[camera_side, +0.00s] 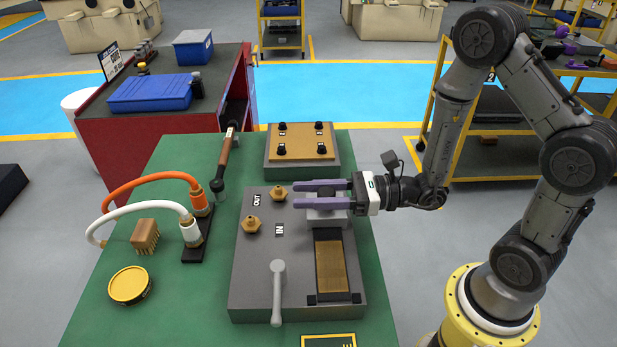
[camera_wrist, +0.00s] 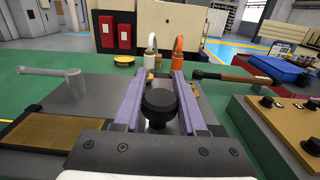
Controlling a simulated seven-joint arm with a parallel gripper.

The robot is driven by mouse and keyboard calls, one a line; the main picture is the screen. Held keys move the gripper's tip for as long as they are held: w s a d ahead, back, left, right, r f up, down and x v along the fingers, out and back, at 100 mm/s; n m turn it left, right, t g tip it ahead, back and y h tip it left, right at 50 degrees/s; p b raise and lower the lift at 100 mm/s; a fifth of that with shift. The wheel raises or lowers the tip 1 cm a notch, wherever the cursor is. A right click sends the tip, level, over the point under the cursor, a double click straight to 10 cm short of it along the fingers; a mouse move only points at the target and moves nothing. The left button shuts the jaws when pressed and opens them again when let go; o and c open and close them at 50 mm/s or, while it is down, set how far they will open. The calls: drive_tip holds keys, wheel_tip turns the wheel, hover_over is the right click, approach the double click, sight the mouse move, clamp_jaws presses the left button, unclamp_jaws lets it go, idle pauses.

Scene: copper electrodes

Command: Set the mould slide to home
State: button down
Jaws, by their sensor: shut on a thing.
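The mould slide is a grey block (camera_side: 327,217) on the grey machine plate (camera_side: 255,290), at the far end of a brass-coloured track (camera_side: 331,268). Its black round knob (camera_wrist: 159,103) stands between the fingers in the wrist view. My gripper (camera_side: 294,194) reaches in level from the right, and its long purple fingers are shut on the knob. The gripper also shows in the wrist view (camera_wrist: 164,76), with the fingertips extending past the knob. Two small black stops (camera_side: 311,299) sit at the near end of the track.
A grey lever (camera_side: 278,285) stands left of the track. Brass fittings (camera_side: 252,224) and OUT and IN labels (camera_side: 279,230) lie left of the slide. A box with black knobs (camera_side: 301,140) stands behind. Hoses (camera_side: 150,180), a brush (camera_side: 145,236) and a yellow tin (camera_side: 130,285) are farther left.

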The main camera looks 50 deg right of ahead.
drive_tip(key=s+a, duration=0.6)
drive_tip(key=shift+s+a, duration=0.1)
drive_tip(key=shift+a, duration=0.1)
drive_tip(key=shift+c, duration=2.4)
unclamp_jaws()
drive_tip(key=shift+s+d, duration=0.1)
drive_tip(key=shift+d, duration=0.05)
drive_tip(key=shift+v, duration=3.6)
drive_tip(key=shift+r, duration=0.1)
